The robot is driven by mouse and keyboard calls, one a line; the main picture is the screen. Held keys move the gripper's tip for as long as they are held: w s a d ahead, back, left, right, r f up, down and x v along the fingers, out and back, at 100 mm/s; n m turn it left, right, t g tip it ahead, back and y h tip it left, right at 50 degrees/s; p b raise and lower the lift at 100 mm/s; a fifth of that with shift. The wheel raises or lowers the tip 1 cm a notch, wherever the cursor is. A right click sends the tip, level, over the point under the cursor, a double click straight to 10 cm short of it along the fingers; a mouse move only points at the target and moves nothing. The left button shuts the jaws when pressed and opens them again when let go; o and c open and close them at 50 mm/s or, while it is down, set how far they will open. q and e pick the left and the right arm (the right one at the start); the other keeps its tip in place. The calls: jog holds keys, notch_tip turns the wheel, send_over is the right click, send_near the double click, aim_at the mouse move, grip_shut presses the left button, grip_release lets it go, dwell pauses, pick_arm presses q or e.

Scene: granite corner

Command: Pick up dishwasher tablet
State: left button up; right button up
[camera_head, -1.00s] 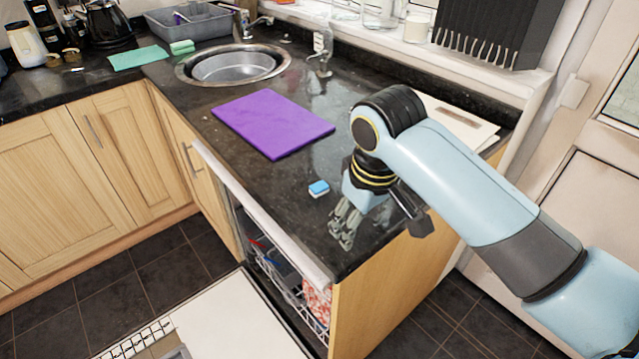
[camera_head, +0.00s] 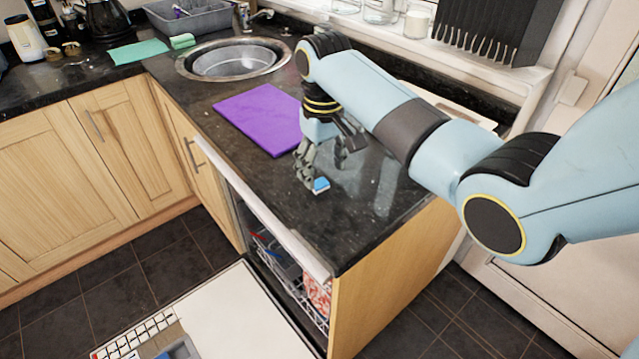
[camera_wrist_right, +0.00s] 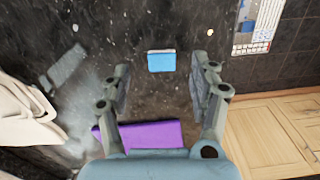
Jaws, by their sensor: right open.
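The dishwasher tablet (camera_head: 321,186) is a small blue and white block lying on the dark granite worktop, near its front edge. It also shows in the right wrist view (camera_wrist_right: 161,61), just beyond and between the fingertips. My right gripper (camera_head: 322,172) is open and empty above the worktop, beside the tablet on its sink side. In the right wrist view its two fingers (camera_wrist_right: 162,75) stand wide apart, with the tablet lying free ahead of them. My left gripper is not in view.
A purple cutting board (camera_head: 262,118) lies behind the right gripper. The round sink (camera_head: 233,62) is farther back. The dishwasher (camera_head: 285,275) below the worktop stands open, its door (camera_head: 235,310) lowered. A pale board (camera_head: 455,108) lies at the right. Worktop around the tablet is clear.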

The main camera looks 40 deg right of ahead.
aim_at(321, 190)
jog(key=f, duration=0.4)
jog(key=shift+w+a, duration=0.1)
jog(key=shift+w, duration=0.1)
jog(key=c, duration=0.9)
jog(key=shift+r, duration=0.1)
